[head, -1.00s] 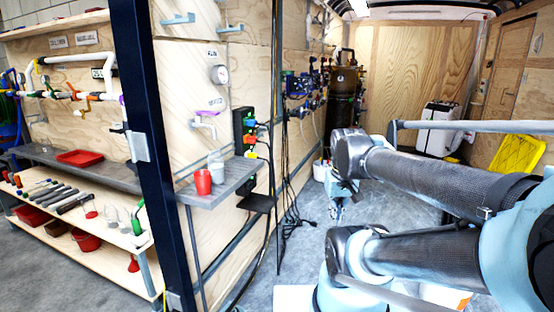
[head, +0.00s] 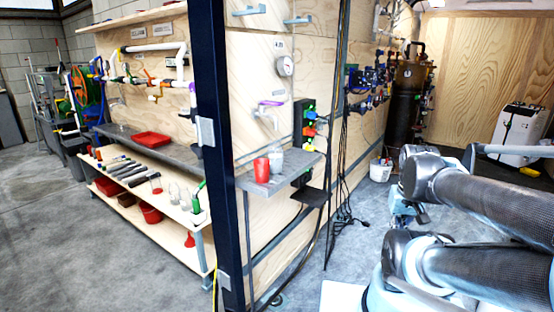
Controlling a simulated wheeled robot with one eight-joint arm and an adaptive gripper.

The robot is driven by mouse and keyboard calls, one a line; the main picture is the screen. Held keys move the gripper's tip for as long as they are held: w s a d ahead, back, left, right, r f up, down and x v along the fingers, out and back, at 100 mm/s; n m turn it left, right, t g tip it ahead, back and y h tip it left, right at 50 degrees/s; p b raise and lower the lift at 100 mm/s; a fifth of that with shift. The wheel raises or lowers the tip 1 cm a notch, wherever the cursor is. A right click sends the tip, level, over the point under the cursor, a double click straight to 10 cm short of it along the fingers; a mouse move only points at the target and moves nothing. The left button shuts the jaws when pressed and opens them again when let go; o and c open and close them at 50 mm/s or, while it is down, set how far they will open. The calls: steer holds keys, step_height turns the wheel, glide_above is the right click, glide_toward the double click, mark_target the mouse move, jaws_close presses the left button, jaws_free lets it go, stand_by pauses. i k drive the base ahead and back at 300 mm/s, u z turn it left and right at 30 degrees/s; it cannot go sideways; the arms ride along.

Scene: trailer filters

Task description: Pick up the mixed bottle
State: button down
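A small grey shelf (head: 248,184) on the plywood wall carries a red cup (head: 261,170) and, beside it, a cloudy, clear-looking bottle or cup (head: 276,161). I cannot tell for certain whether this is the mixed bottle; no label is readable. My gripper (head: 399,218) hangs at the end of my folded arm, right of the shelf and well apart from it. It is small and partly hidden by my arm, so its fingers cannot be made out. Nothing held shows.
A dark post (head: 212,130) stands left of the small shelf. A two-tier bench (head: 130,205) at left holds a red tray (head: 151,139), tools and small clear vessels. Cables (head: 338,200) hang right of the shelf. A white bucket (head: 380,170) stands behind. Floor at left is clear.

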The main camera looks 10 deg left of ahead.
mark_target(275, 150)
steer(key=z, duration=0.85)
steer(key=k, duration=1.75)
steer(key=u, duration=0.8)
steer(key=i, duration=1)
steer(key=z, duration=0.05)
